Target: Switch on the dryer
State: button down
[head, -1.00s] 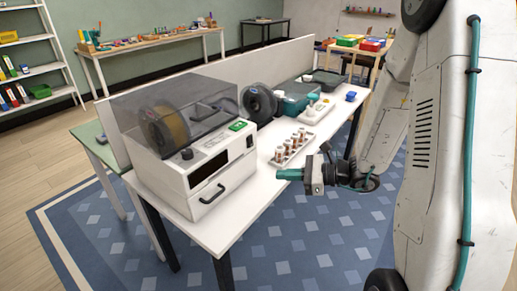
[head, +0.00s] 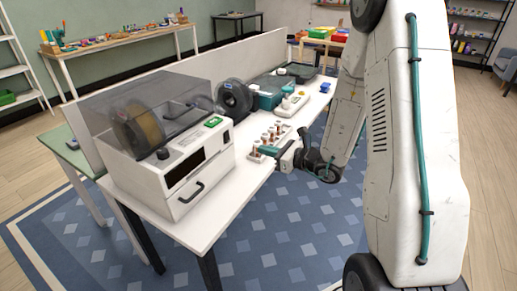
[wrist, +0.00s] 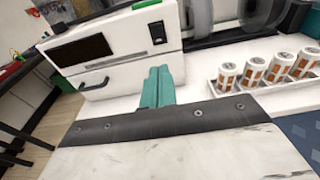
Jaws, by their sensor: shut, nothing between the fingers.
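The dryer (head: 165,150) is a white box with a clear grey lid over a spool, standing at the near end of the white table. Its front has a dark panel (wrist: 82,50), a handle (wrist: 93,84) and a black rocker switch (wrist: 157,32) at the upper right. The switch also shows in the head view (head: 226,137); its position is unclear. My gripper (wrist: 160,72) has its teal fingers together with nothing between them, pointing toward the dryer's front below the switch. In the head view, my gripper (head: 262,151) is right of the dryer, apart from it.
A tray (wrist: 245,105) of several brown-and-white bottles stands on the table right of my fingers. A dark spool (head: 234,98) and a teal box (head: 270,92) stand farther back. The table (head: 205,222) is clear along the dryer's front.

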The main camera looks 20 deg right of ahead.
aim_at(229, 141)
jog(key=x, duration=1.2)
jog(key=shift+d, duration=0.1)
